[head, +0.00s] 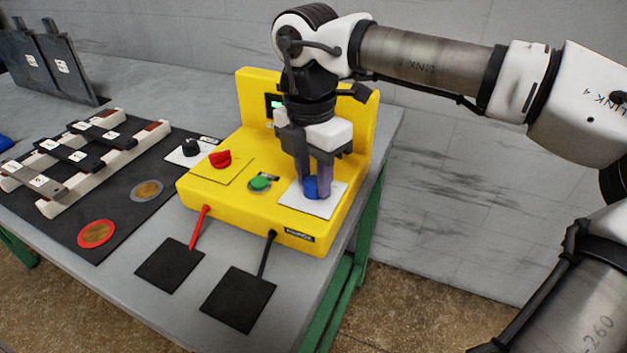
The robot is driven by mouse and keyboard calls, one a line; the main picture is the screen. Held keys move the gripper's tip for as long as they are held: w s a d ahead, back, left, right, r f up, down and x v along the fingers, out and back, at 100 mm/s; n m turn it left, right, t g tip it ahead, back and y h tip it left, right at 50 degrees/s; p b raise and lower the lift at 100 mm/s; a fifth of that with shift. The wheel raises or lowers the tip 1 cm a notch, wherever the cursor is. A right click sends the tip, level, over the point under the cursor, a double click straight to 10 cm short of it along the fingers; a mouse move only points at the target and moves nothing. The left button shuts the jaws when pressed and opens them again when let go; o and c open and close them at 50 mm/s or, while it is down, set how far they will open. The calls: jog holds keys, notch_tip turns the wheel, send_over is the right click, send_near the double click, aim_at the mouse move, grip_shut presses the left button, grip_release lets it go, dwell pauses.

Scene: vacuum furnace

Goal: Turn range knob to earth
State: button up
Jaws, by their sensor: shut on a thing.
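A yellow instrument box (228,198) stands on the grey table. A blue knob (311,187) sits on a white plate (299,204) at the right of its front deck. My gripper (314,190) points down from above with its fingers shut on the blue knob. The fingers hide part of the knob, and I cannot read its pointer or any range markings on the plate. A red knob (220,158) and a green button (260,183) sit further left on the deck. A small green display (277,103) shows on the upright back panel, partly hidden by my arm.
Red and black leads run from the box to two black pads (237,299) in front. A black knob (190,147) on a white plate, round discs (96,233) and a rack of labelled bars (101,160) lie left. Dark upright plates (62,65) stand at the back left.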

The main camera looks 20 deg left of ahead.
aim_at(311, 178)
jog(key=shift+m, duration=0.4)
jog(key=o, duration=1)
jog(key=shift+r, duration=0.1)
jog(key=r, duration=0.9)
jog(key=r+p, duration=0.1)
jog(key=r, duration=0.3)
jog(key=shift+w+a+r, duration=0.2)
jog(key=shift+a+r, duration=0.1)
